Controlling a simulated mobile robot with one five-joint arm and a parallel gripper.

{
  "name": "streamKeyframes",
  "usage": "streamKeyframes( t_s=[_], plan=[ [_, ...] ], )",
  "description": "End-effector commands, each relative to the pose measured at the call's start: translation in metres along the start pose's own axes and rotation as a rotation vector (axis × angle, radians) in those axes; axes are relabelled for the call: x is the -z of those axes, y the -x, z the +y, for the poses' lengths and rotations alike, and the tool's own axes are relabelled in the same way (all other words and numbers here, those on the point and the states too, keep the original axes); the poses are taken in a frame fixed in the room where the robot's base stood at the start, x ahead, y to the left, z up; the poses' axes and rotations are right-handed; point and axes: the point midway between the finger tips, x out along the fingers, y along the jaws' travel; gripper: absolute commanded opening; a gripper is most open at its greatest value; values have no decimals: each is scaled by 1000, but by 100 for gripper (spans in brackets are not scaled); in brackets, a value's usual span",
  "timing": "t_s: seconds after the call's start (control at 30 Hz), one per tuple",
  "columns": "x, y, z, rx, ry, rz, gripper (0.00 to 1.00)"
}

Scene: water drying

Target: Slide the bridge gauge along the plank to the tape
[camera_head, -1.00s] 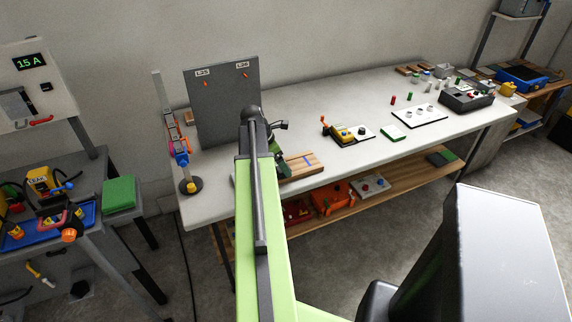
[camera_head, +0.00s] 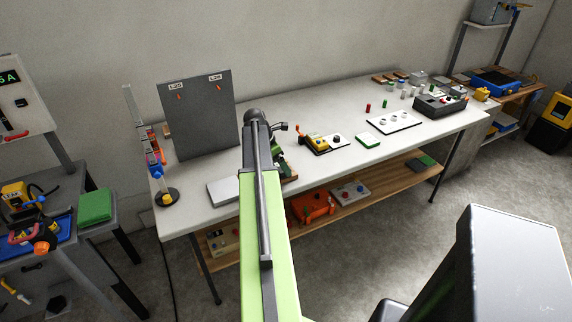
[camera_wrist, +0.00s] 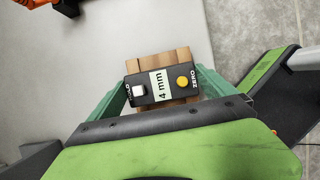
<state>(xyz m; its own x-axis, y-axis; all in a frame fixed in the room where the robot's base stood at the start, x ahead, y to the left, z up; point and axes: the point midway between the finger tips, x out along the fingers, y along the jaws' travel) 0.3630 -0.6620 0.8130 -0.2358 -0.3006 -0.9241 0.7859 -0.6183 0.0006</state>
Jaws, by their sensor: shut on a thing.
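The bridge gauge (camera_wrist: 162,85) is a black box with a "4 mm" display, a white HOLD button and a yellow ZERO button. It sits across the wooden plank (camera_wrist: 160,62) in the wrist view. My gripper (camera_wrist: 163,92) has its green fingers closed on the gauge's two sides. In the head view my gripper (camera_head: 279,156) is at the front part of the bench, mostly behind my arm. The gauge and most of the plank are hidden there. The tape does not show in either current view.
A pale plate (camera_head: 224,190) lies left of my arm on the white bench (camera_head: 330,105). A grey panel (camera_head: 198,118) stands behind. An orange box (camera_head: 313,206) is on the shelf below.

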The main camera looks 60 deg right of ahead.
Motion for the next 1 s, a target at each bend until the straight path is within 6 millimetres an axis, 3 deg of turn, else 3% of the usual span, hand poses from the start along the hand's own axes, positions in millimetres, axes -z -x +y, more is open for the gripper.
streamKeyframes(
  t_s=[0.37, 0.4, 0.43, 0.77, 1.0],
  plan=[
    [-6, -2, 1, 2, -5, 0, 42],
    [-6, -2, 1, 2, -5, 0, 96],
    [-6, -2, 0, 2, -5, 0, 100],
    [-7, 1, 0, 2, -6, 0, 100],
    [-10, 36, 0, 3, -6, 0, 100]
  ],
)
